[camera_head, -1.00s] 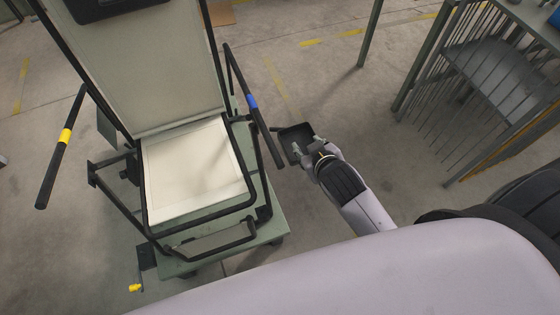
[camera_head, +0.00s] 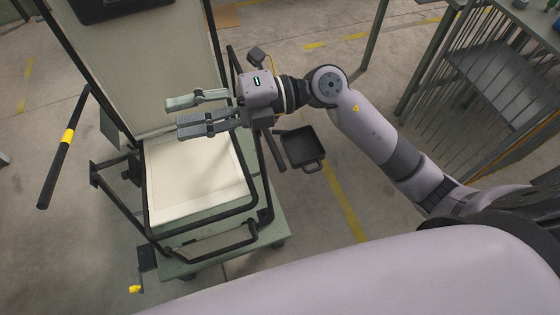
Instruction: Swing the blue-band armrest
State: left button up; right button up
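The blue-band armrest is a black bar on the right side of the lounger. Its upper part (camera_head: 233,62) and lower end (camera_head: 276,152) show. Its blue band and middle are hidden behind my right gripper's body. My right gripper (camera_head: 177,114) reaches in from the right across the bar. Its two fingers point left over the seat side and are apart, with nothing seen between them. I cannot tell whether it touches the bar. The lounger's cream seat (camera_head: 195,180) lies below the fingers. My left gripper is out of view.
The yellow-band armrest (camera_head: 62,155) sticks out on the lounger's left. A black tray (camera_head: 303,147) is right of the blue-band armrest. A yellow-ended handle (camera_head: 135,289) sits low left. A barred metal table (camera_head: 490,75) stands at right. Floor between is clear.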

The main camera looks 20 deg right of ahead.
jog(key=d+f+n+g+h, duration=0.2)
jog(key=d+f+h, duration=0.2)
jog(key=f+h, duration=0.35)
jog(key=m+h, duration=0.1)
jog(key=h, duration=0.7)
send_near(281, 161)
jog(key=shift+t, duration=0.4)
jog(key=p+x, duration=0.1)
jog(key=x, duration=0.6)
jog(key=p+x, duration=0.1)
jog(key=x, duration=0.3)
jog(key=shift+s+p, duration=0.3)
jog(key=shift+s, duration=0.05)
jog(key=shift+c, duration=0.4)
grip_shut()
